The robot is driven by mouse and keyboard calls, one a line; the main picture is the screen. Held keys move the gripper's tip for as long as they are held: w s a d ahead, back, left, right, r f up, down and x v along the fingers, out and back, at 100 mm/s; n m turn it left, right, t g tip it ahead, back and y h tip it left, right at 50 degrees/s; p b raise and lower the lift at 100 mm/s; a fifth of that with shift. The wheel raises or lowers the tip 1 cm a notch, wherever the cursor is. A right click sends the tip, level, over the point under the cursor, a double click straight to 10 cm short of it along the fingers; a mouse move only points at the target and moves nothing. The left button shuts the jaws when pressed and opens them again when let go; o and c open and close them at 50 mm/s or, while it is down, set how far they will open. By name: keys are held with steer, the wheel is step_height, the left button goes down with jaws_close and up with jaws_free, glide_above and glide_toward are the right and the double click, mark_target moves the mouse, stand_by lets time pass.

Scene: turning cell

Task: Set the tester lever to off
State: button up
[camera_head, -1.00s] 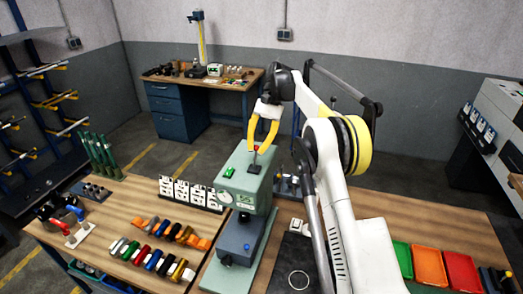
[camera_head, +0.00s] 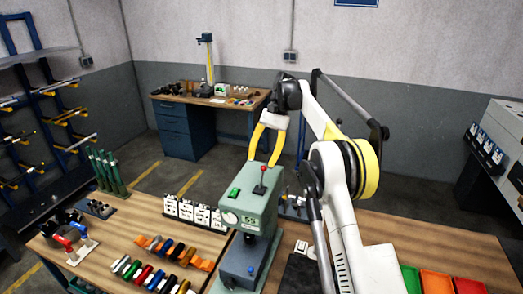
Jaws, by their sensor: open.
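The tester (camera_head: 247,208) is a green box-shaped machine on a dark blue-grey base, standing on the wooden bench. Its lever (camera_head: 262,179) rises from a dark plate on top and ends in a small red knob. A green button and a front display also show. My gripper (camera_head: 262,162) has yellow fingers that point down over the tester top, one to each side of the red knob in this view. The fingers are open with a gap between them. Whether they touch the knob or stand level with it in depth cannot be told.
Coloured handles (camera_head: 167,250) lie in rows left of the tester, with white cards (camera_head: 196,212) behind them. Coloured bins (camera_head: 436,282) are at the front right. A second workbench (camera_head: 212,100) stands behind.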

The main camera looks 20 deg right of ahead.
mark_target(262, 176)
step_height(262, 176, up, 6)
steer(key=shift+r, duration=0.1)
steer(key=shift+b, duration=0.4)
steer(key=s+a+f+n+t+h+b, duration=0.1)
steer(key=s+f+t+h+b, duration=0.15)
steer(key=s+f+b, duration=0.5)
steer(key=s+a+f+n+t+h+b, duration=0.1)
steer(key=s+f+t+b, duration=0.35)
steer(key=s+b, duration=0.55)
steer(key=s+d+f+n+t+h+b, duration=0.1)
steer(key=s+f+b, duration=0.5)
steer(key=f, duration=0.6)
steer(key=s+f+n+t+b, duration=0.1)
steer(key=s+f+t+b, duration=0.2)
steer(key=s+f+b, duration=0.3)
steer(key=s+f, duration=0.4)
steer(key=f, duration=0.3)
steer(key=shift+s+d+f+n+t+h+b, duration=0.25)
steer(key=shift+s+d+n+t+h+b, duration=0.05)
steer(key=shift+s+d+h+b, duration=0.1)
